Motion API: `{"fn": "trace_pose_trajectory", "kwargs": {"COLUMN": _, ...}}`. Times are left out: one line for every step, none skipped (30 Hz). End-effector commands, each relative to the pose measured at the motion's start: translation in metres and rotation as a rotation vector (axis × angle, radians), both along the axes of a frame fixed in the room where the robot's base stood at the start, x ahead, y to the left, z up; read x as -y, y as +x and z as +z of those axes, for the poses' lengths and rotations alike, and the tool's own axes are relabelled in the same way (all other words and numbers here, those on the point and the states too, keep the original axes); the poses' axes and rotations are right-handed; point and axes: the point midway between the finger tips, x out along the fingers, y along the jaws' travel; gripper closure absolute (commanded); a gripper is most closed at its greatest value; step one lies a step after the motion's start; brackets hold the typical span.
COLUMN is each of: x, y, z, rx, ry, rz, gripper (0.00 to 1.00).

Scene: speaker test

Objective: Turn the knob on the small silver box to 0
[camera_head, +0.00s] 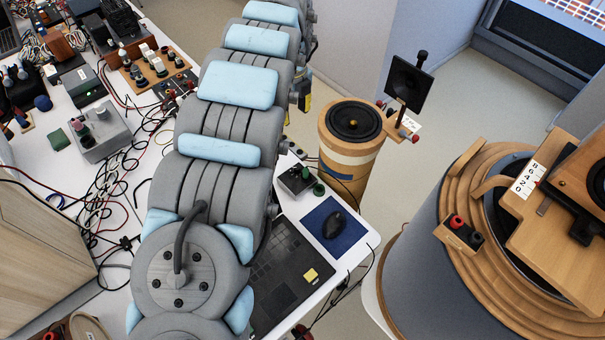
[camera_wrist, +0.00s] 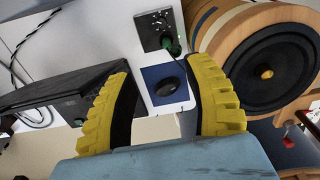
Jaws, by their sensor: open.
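A small silver box (camera_head: 296,180) with a dark top and green knobs or terminals sits on the white table's right part, just above the blue mouse pad. In the wrist view the box (camera_wrist: 154,28) is at top centre, with a green round part (camera_wrist: 173,47) at its lower right. Its scale marks are too small to read. My gripper (camera_wrist: 158,68) shows two yellow ribbed fingers, spread apart with nothing between them. The box lies beyond the fingertips, apart from them. In the head view my arm hides the gripper.
A wooden speaker cylinder (camera_head: 345,165) stands right of the table. A larger grey box (camera_head: 103,135) with knobs and tangled cables fill the table's left side.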

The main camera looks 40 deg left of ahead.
Motion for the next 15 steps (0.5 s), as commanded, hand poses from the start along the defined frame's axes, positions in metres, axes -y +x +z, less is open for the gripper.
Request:
{"fn": "trace_pose_trajectory", "kwargs": {"x": 0.0, "y": 0.0, "z": -0.027, "rx": 0.0, "ry": 0.0, "rz": 0.0, "gripper": 0.49}}
{"fn": "trace_pose_trajectory", "kwargs": {"x": 0.0, "y": 0.0, "z": -0.034, "rx": 0.0, "ry": 0.0, "rz": 0.0, "gripper": 0.49}}
{"fn": "trace_pose_trajectory", "kwargs": {"x": 0.0, "y": 0.0, "z": -0.043, "rx": 0.0, "ry": 0.0, "rz": 0.0, "gripper": 0.49}}
{"fn": "trace_pose_trajectory", "kwargs": {"x": 0.0, "y": 0.0, "z": -0.049, "rx": 0.0, "ry": 0.0, "rz": 0.001, "gripper": 0.49}}
{"fn": "trace_pose_trajectory", "kwargs": {"x": 0.0, "y": 0.0, "z": -0.055, "rx": 0.001, "ry": 0.0, "rz": 0.0, "gripper": 0.49}}
{"fn": "trace_pose_trajectory", "kwargs": {"x": 0.0, "y": 0.0, "z": -0.061, "rx": 0.0, "ry": 0.001, "rz": 0.001, "gripper": 0.49}}
{"fn": "trace_pose_trajectory", "kwargs": {"x": 0.0, "y": 0.0, "z": -0.065, "rx": 0.001, "ry": 0.001, "rz": 0.001, "gripper": 0.49}}
{"fn": "trace_pose_trajectory", "kwargs": {"x": 0.0, "y": 0.0, "z": -0.069, "rx": 0.001, "ry": 0.001, "rz": 0.001, "gripper": 0.49}}
{"fn": "trace_pose_trajectory", "kwargs": {"x": 0.0, "y": 0.0, "z": -0.073, "rx": 0.001, "ry": 0.001, "rz": 0.001, "gripper": 0.49}}
{"fn": "trace_pose_trajectory", "kwargs": {"x": 0.0, "y": 0.0, "z": -0.076, "rx": 0.001, "ry": 0.001, "rz": 0.001, "gripper": 0.49}}
{"fn": "trace_pose_trajectory", "kwargs": {"x": 0.0, "y": 0.0, "z": -0.078, "rx": 0.001, "ry": 0.001, "rz": 0.001, "gripper": 0.49}}
{"fn": "trace_pose_trajectory", "kwargs": {"x": 0.0, "y": 0.0, "z": -0.08, "rx": 0.001, "ry": 0.001, "rz": 0.001, "gripper": 0.49}}
{"fn": "trace_pose_trajectory", "kwargs": {"x": 0.0, "y": 0.0, "z": -0.081, "rx": 0.001, "ry": 0.001, "rz": 0.001, "gripper": 0.49}}
{"fn": "trace_pose_trajectory", "kwargs": {"x": 0.0, "y": 0.0, "z": -0.081, "rx": 0.001, "ry": 0.001, "rz": 0.001, "gripper": 0.49}}
{"fn": "trace_pose_trajectory", "kwargs": {"x": 0.0, "y": 0.0, "z": -0.082, "rx": 0.001, "ry": 0.001, "rz": 0.001, "gripper": 0.49}}
